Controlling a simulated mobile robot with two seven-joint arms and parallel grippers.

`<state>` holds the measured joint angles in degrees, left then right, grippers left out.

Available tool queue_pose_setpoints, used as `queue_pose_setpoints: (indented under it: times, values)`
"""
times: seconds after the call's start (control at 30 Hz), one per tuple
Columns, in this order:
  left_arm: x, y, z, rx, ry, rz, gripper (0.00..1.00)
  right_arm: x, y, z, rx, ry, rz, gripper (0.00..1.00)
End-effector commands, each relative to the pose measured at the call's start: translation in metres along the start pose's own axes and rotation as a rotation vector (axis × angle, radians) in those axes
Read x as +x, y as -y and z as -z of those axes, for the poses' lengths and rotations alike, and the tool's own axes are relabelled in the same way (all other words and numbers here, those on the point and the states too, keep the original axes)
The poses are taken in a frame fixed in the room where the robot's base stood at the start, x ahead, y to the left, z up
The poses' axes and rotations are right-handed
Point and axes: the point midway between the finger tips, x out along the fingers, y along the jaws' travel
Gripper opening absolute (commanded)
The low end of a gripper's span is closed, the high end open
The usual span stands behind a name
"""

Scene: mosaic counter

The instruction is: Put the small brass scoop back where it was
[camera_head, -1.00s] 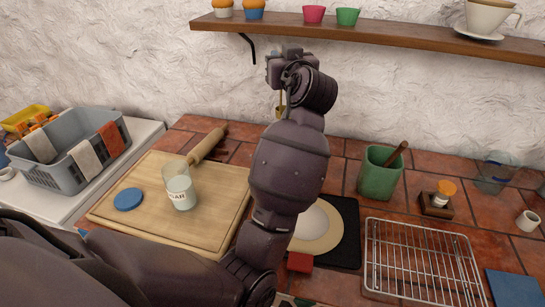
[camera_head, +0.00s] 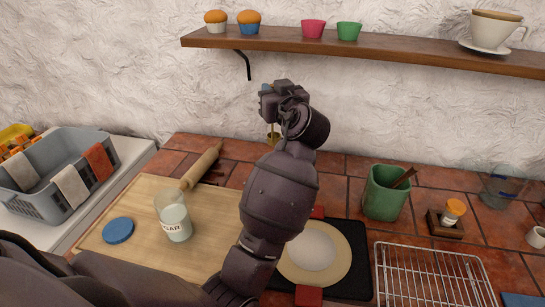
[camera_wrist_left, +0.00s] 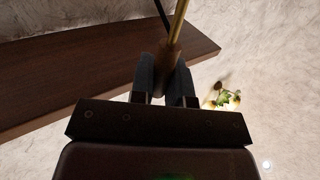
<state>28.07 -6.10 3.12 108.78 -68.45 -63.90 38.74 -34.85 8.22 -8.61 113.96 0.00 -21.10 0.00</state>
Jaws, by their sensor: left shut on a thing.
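My left gripper (camera_head: 268,104) is raised in front of the white wall, below the shelf. In the left wrist view it (camera_wrist_left: 166,88) is shut on the brown handle of the brass scoop (camera_wrist_left: 180,18), whose thin brass shaft runs up out of the picture. In the head view only a small brass part of the scoop (camera_head: 272,137) shows below the gripper; my arm hides the rest. The glass sugar jar (camera_head: 174,222) stands open on the wooden board (camera_head: 125,192), with its blue lid (camera_head: 118,230) beside it. My right gripper is not in view.
The wooden shelf (camera_head: 390,47) holds muffins, cups and a dripper. A rolling pin (camera_head: 202,164) lies at the board's back edge. A green crock (camera_head: 385,196), a wire rack (camera_head: 430,275) and a plate (camera_head: 338,280) on a black mat stand to the right.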

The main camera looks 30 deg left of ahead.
Motion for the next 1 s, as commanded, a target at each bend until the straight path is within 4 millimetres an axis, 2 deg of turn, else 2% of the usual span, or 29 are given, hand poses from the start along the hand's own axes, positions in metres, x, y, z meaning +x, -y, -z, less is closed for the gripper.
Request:
queue_pose_setpoints:
  times: [0.03, 0.4, 0.53, 0.73, 1.0]
  values:
    - [0.000, 0.000, -0.013, 0.006, 0.002, 0.000, 0.00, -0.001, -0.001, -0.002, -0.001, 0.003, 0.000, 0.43]
    - [0.000, 0.000, -0.090, 0.005, 0.001, -0.001, 0.00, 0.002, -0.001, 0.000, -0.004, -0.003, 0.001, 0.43]
    - [0.000, 0.000, -0.107, 0.003, 0.000, 0.000, 0.00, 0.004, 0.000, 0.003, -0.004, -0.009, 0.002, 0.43]
    - [0.000, 0.000, -0.119, 0.001, 0.000, -0.001, 0.00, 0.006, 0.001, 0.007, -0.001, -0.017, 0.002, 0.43]
    - [0.000, 0.000, -0.153, 0.002, -0.001, -0.001, 0.00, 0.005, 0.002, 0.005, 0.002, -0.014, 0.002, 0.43]
